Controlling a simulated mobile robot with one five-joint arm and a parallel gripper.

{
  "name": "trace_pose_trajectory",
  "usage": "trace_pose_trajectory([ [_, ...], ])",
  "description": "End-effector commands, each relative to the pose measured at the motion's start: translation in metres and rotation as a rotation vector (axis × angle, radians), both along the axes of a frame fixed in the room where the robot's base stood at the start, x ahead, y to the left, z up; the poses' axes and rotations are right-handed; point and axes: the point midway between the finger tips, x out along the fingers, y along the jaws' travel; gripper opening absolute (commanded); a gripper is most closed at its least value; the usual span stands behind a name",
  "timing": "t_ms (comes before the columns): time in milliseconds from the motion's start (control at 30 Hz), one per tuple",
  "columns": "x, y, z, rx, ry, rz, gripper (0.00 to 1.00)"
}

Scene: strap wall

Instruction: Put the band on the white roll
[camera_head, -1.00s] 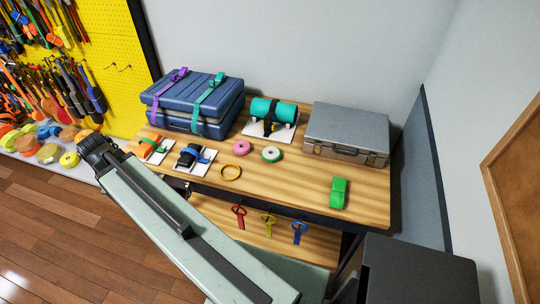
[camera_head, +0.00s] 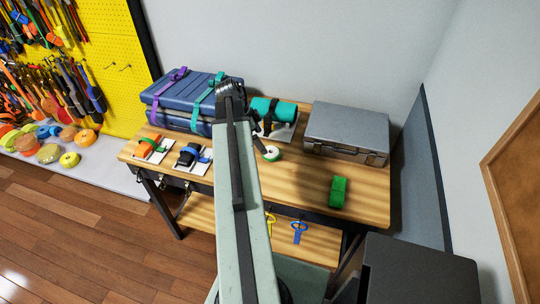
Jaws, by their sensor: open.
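The white roll (camera_head: 271,153), a small upright-looking round roll with a white top and green rim, sits on the wooden table top. Its left edge is close to a dark part of my gripper (camera_head: 259,146). Most of my gripper is hidden behind my upper arm, which crosses the middle of the view. The gripper is open, and nothing shows held in it. The yellow ring-shaped band is hidden behind my arm now.
A teal roll (camera_head: 280,110) on a white plate, a blue case (camera_head: 180,100) and a grey case (camera_head: 346,128) stand at the back. A green block (camera_head: 338,191) lies at the right front. The table (camera_head: 310,175) between them is clear.

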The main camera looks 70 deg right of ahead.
Motion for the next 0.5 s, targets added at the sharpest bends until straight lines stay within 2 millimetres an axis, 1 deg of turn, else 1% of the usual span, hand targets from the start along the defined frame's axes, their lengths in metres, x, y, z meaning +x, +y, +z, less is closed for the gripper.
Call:
trace_pose_trajectory([
  [33, -0.002, -0.001, -0.011, 0.000, 0.000, 0.000, 0.97],
  [133, -0.006, -0.003, -0.023, 0.000, 0.000, 0.000, 0.97],
  [400, -0.006, -0.004, -0.020, 0.000, 0.000, 0.002, 0.97],
  [500, -0.008, -0.004, -0.025, 0.000, 0.000, 0.002, 0.97],
])
